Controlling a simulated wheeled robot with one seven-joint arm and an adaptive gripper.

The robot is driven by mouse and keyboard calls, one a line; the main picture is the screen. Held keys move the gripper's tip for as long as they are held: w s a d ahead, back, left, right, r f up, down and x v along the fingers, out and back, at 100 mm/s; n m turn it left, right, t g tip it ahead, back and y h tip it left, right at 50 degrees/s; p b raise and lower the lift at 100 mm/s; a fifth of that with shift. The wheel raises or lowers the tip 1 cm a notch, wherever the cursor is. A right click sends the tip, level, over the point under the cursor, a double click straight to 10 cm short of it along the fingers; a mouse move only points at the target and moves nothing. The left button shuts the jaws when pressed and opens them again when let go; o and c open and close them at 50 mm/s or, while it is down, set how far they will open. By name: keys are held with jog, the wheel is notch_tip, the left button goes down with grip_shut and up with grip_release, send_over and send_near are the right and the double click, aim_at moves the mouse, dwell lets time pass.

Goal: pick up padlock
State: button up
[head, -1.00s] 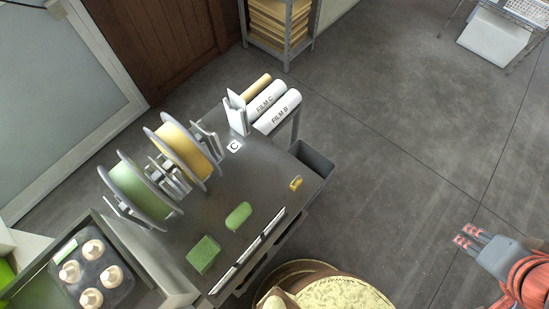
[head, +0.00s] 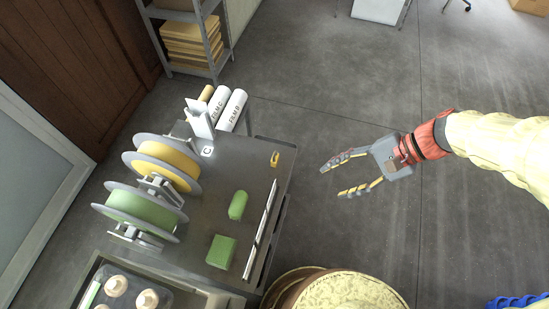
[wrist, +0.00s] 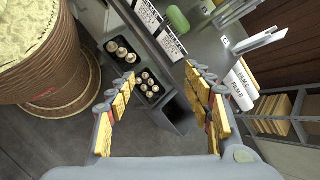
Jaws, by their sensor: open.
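The padlock (head: 275,158) is small and yellow. It lies on the dark grey top of the cart (head: 225,172), near its right edge in the head view. My gripper (head: 332,182) is open and empty, to the right of the padlock and apart from it, with its fingers pointing left toward the cart. In the wrist view the open fingers of my gripper (wrist: 160,72) frame the cart's side and trays of mushrooms (wrist: 150,88). I cannot make out the padlock there; a finger may hide it.
On the cart are a green rounded block (head: 238,205), a green square block (head: 221,252), a long white strip (head: 261,229), a green reel (head: 140,208), a yellow reel (head: 168,164) and film rolls (head: 232,110). A round barrel (head: 345,290) stands at the front.

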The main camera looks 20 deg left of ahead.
jog(key=w+a+f+m+g+y, duration=0.2)
jog(key=w+a+f+m+y, duration=0.35)
jog(key=a+f, duration=0.25)
jog(key=m+t+y+p, duration=0.1)
jog(key=m+t+y, duration=0.2)
jog(key=m+y, duration=0.25)
send_near(285, 165)
jog(key=a+r+h, duration=0.1)
jog(key=a+r, duration=0.2)
jog(key=r, duration=0.2)
jog(key=shift+m, duration=0.3)
jog(key=a+b, duration=0.1)
jog(key=a, duration=0.2)
jog(key=s+a+b, duration=0.1)
jog(key=a, duration=0.3)
jog(key=shift+s+f, duration=0.15)
jog(key=shift+s, duration=0.1)
jog(key=shift+a+t+b, duration=0.35)
jog(key=shift+a+t, duration=0.05)
jog(key=shift+a, duration=0.15)
jog(key=shift+c, duration=0.3)
jog(key=c, duration=1.1)
jog(key=shift+c, duration=0.7)
